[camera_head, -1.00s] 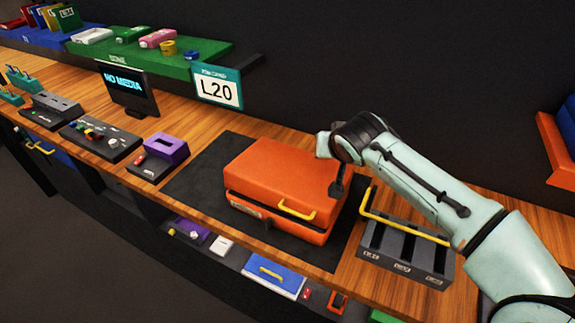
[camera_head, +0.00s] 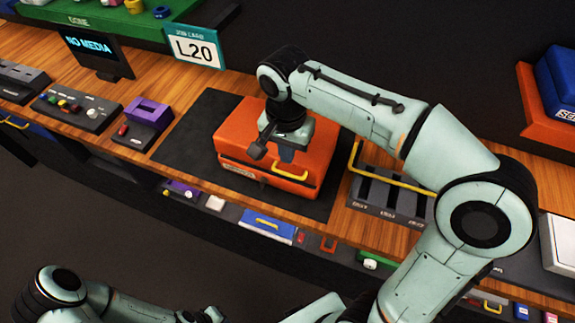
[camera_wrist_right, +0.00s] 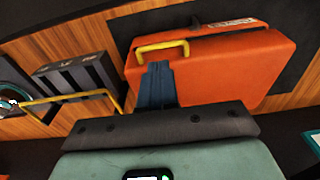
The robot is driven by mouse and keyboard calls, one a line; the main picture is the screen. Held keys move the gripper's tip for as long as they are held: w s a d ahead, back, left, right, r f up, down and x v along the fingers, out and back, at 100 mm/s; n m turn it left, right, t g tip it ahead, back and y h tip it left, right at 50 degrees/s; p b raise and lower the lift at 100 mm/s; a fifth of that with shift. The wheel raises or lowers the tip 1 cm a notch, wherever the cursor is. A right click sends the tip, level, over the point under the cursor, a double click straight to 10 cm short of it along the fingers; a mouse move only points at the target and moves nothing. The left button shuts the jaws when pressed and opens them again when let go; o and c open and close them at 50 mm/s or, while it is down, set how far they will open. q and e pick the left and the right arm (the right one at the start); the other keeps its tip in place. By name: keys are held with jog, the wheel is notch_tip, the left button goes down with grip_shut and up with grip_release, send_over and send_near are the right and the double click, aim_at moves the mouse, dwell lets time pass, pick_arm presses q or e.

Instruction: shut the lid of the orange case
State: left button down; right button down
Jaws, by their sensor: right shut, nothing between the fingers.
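The orange case (camera_head: 235,133) lies on a dark mat on the wooden bench. Its lid is down over the base, with a dark seam along the front left; I cannot tell whether it is fully shut. A yellow handle (camera_head: 290,173) is on the front. My right gripper (camera_head: 287,154) is shut and empty, pointing down over the front part of the lid and hiding some of it. In the right wrist view its fingers (camera_wrist_right: 156,72) overlap the orange lid (camera_wrist_right: 225,65) beside the yellow handle (camera_wrist_right: 163,48); contact cannot be told. My left gripper is out of view.
A grey slotted block with a yellow bar (camera_head: 385,196) stands right of the case. A purple-topped device (camera_head: 146,120) and a button box (camera_head: 75,110) stand to the left. A sign reading L20 (camera_head: 194,47) is behind. Dark mat (camera_head: 187,130) is bare left of the case.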

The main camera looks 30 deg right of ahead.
aim_at(287, 174)
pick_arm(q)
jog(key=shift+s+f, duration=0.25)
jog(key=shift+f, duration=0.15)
pick_arm(e)
jog(key=f, duration=0.6)
jog(key=shift+w+d, duration=0.15)
jog(key=shift+w, duration=0.05)
pick_arm(q)
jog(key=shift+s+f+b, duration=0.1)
jog(key=shift+b, duration=0.2)
